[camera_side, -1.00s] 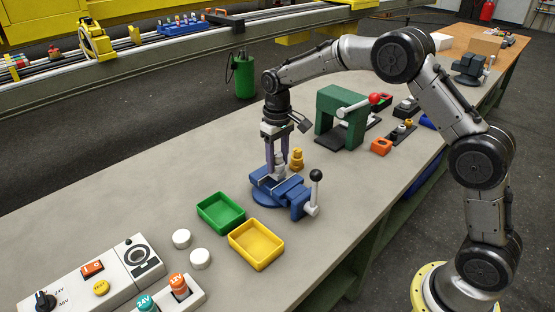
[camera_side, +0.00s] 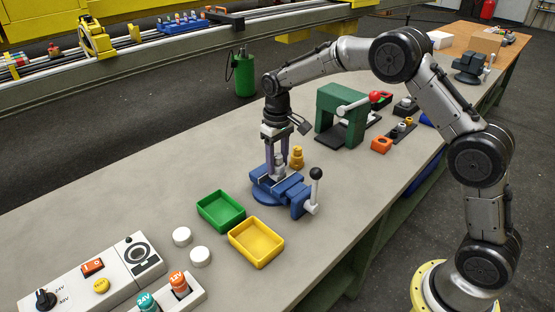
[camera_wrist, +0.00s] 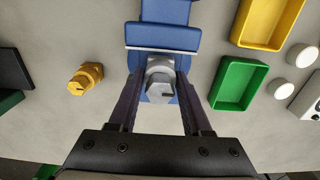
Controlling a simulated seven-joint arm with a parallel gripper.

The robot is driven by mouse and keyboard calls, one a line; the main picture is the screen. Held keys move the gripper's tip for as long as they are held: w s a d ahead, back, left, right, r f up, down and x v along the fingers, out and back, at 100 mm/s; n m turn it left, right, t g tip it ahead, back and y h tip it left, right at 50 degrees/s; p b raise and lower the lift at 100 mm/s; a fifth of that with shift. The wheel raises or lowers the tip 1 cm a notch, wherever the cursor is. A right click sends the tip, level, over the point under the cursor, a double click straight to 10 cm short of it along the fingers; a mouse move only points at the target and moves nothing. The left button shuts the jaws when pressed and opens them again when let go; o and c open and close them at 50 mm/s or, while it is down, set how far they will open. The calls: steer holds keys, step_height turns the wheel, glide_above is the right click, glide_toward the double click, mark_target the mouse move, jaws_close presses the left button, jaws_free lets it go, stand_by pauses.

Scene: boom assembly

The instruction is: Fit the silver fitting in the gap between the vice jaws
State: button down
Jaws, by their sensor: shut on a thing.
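The silver fitting (camera_wrist: 160,82) is held between the two fingertips of my gripper (camera_wrist: 158,92), with its hexagonal top showing in the wrist view. In the side view my gripper (camera_side: 277,170) points straight down over the blue vice (camera_side: 292,194), and the silver fitting (camera_side: 279,161) shows between the fingers. The fitting is at the vice jaws, at the end away from the handle. The wrist view shows the vice (camera_wrist: 165,37) running up from the fitting. The fitting's lower end is hidden, so I cannot tell how deep it sits in the gap.
A green tray (camera_side: 221,211) and a yellow tray (camera_side: 256,242) lie in front of the vice. The vice handle with its black knob (camera_side: 316,174) stands up at the right. A green press (camera_side: 341,112) stands behind.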

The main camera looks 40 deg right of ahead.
steer(key=shift+f, duration=0.65)
steer(key=shift+c, duration=1.3)
jaws_free()
steer(key=shift+f, duration=0.1)
steer(key=shift+r, duration=3.6)
